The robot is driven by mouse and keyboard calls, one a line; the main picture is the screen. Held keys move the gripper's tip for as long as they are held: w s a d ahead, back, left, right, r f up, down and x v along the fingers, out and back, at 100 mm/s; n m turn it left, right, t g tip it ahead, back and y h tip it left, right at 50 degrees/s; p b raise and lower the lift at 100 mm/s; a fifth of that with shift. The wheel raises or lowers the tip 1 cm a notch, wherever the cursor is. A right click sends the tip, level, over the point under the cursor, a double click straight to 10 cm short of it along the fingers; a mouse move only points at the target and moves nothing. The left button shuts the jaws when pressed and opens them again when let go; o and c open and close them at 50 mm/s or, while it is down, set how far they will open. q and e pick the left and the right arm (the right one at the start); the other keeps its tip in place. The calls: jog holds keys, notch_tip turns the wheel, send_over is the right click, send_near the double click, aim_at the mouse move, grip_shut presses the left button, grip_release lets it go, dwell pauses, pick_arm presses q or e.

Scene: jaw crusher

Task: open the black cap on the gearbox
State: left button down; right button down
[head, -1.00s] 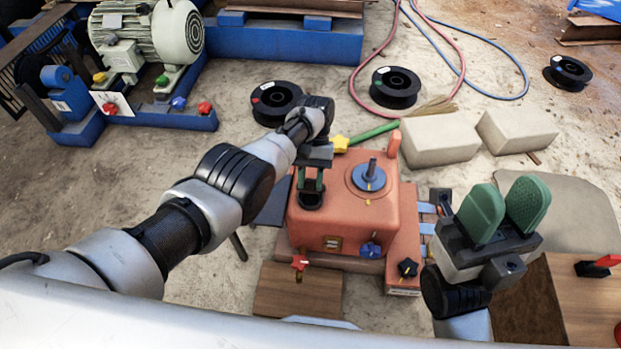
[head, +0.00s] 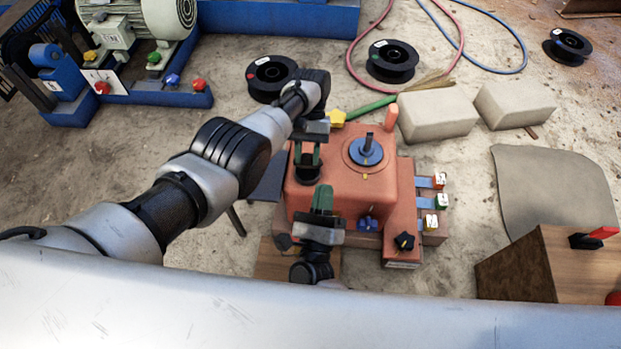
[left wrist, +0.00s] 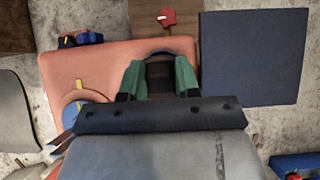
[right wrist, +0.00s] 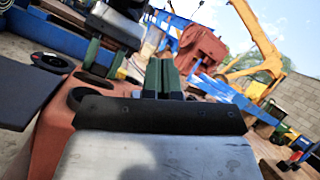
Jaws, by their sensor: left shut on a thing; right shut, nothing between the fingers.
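The orange gearbox (head: 345,195) stands on the ground in the middle of the head view. My left gripper (head: 307,163) is over the left part of its top, shut on the black cap (head: 308,175). In the left wrist view the dark cap (left wrist: 160,76) sits between the green fingers. My right gripper (head: 323,190) is shut and empty at the gearbox's front left, below the left gripper. In the right wrist view a dark round rim (right wrist: 80,98) shows on the gearbox top, below my left gripper (right wrist: 104,58). I cannot tell whether the cap is seated or lifted.
A blue disc with an upright handle (head: 367,152) is right of the cap. Pale blocks (head: 437,114) and a wooden box (head: 540,268) stand to the right.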

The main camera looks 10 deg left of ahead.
aim_at(312, 168)
jog(key=s+a+f+m+g+y, duration=0.1)
jog(key=a+f+m+g, duration=0.1)
jog(key=f, duration=0.3)
jog(key=s+a+f+m+g, duration=0.1)
jog(key=a+f+m, duration=0.15)
jog(key=f, duration=0.25)
jog(key=shift+m, duration=0.25)
jog(key=w, duration=0.3)
jog(key=w+r, duration=0.1)
jog(key=w, duration=0.2)
jog(key=w+d, duration=0.1)
jog(key=w, duration=0.3)
jog(key=shift+r, duration=0.2)
jog(key=shift+r, duration=0.1)
